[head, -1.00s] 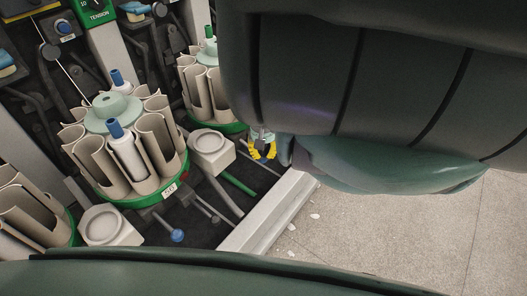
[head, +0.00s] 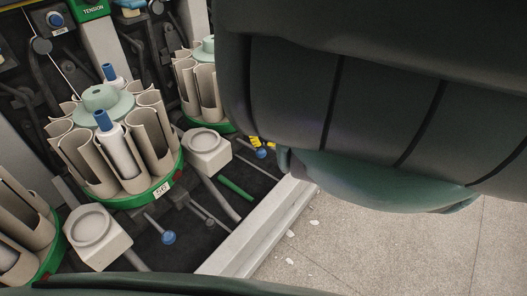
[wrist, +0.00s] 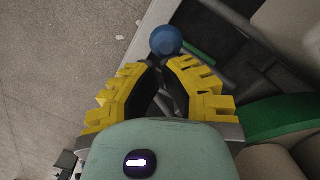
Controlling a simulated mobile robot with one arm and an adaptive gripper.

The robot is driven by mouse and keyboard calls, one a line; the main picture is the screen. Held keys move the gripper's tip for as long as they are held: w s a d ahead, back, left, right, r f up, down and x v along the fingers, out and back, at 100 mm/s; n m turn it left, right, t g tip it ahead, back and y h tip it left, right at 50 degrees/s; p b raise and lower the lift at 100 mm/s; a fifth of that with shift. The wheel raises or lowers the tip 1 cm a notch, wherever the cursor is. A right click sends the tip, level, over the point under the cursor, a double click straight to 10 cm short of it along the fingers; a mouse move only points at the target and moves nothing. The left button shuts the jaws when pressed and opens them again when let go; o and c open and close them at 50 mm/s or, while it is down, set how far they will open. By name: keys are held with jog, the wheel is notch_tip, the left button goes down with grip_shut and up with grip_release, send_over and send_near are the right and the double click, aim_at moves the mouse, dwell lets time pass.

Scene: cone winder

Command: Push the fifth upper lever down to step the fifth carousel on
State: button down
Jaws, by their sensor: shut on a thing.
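A blue ball knob (wrist: 166,40) sits at the tips of my yellow-fingered gripper (wrist: 158,66) in the wrist view. The fingers are closed in on the knob, and the lever's rod is mostly hidden. In the head view my gripper (head: 256,142) shows as a small yellow patch, with the blue knob (head: 261,153) just below it. Most of the gripper is hidden behind my own arm. The lever is by a far carousel (head: 206,90) with beige pots and a green rim. I cannot read that carousel's number.
A nearer carousel (head: 162,187) bears a number label and holds a blue-topped tube. Another blue-knobbed lever (head: 168,237) stands in front of it. Pale round-topped blocks (head: 206,152) stand between carousels. A pale rail (head: 262,228) edges the machine, with open floor (head: 400,250) to the right.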

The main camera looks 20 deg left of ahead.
notch_tip(320, 180, up, 6)
jog(key=w, duration=0.1)
jog(key=shift+a+r, duration=0.25)
jog(key=shift+a, duration=0.1)
jog(key=shift+w, duration=0.1)
jog(key=s+d+p, duration=0.2)
jog(key=d+p, duration=0.4)
jog(key=s+d+p, duration=0.2)
jog(key=d+p, duration=0.5)
jog(key=shift+s+d+p, duration=0.2)
jog(key=shift+s+p, duration=0.05)
jog(key=shift+p, duration=0.05)
jog(key=shift+a, duration=0.1)
